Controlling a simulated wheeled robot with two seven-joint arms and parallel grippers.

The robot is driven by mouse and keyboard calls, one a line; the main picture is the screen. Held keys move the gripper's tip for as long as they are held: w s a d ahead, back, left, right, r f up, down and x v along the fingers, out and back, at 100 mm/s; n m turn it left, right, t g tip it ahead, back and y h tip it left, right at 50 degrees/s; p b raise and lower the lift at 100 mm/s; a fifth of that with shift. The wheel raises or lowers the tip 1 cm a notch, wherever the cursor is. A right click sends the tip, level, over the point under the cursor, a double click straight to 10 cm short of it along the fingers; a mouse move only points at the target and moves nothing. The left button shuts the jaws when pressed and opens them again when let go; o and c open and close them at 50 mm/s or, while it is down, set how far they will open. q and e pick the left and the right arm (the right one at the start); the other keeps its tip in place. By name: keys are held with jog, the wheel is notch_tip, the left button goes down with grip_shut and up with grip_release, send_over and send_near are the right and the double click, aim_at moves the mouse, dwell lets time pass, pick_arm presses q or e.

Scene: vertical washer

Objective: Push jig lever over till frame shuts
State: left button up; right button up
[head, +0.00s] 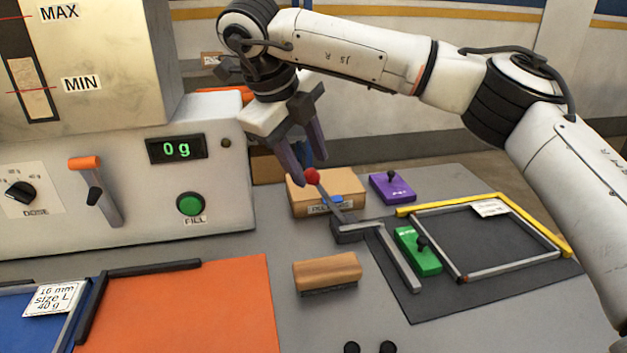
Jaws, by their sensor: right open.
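The jig lever (328,200) is a grey bar with a red knob (312,176) at its upper end. It leans up and to the left from a dark pivot block (347,230). My right gripper (306,166) is open and points down at the knob, its fingertips beside it; I cannot tell whether they touch it. The jig's frame (487,272) has grey bars on a dark mat, with a yellow angled rail (545,230) along its far and right sides. A separate grey bar (400,258) lies left of the frame, apart from it. My left gripper is out of view.
A cardboard box (300,198) stands behind the lever, and a wooden brush-like block (327,271) in front. The dispenser (130,180) fills the left back; an orange mat (180,305) lies before it.

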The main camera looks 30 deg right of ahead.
aim_at(315, 179)
jog(key=x, duration=0.7)
jog(key=shift+f, duration=0.15)
grip_shut()
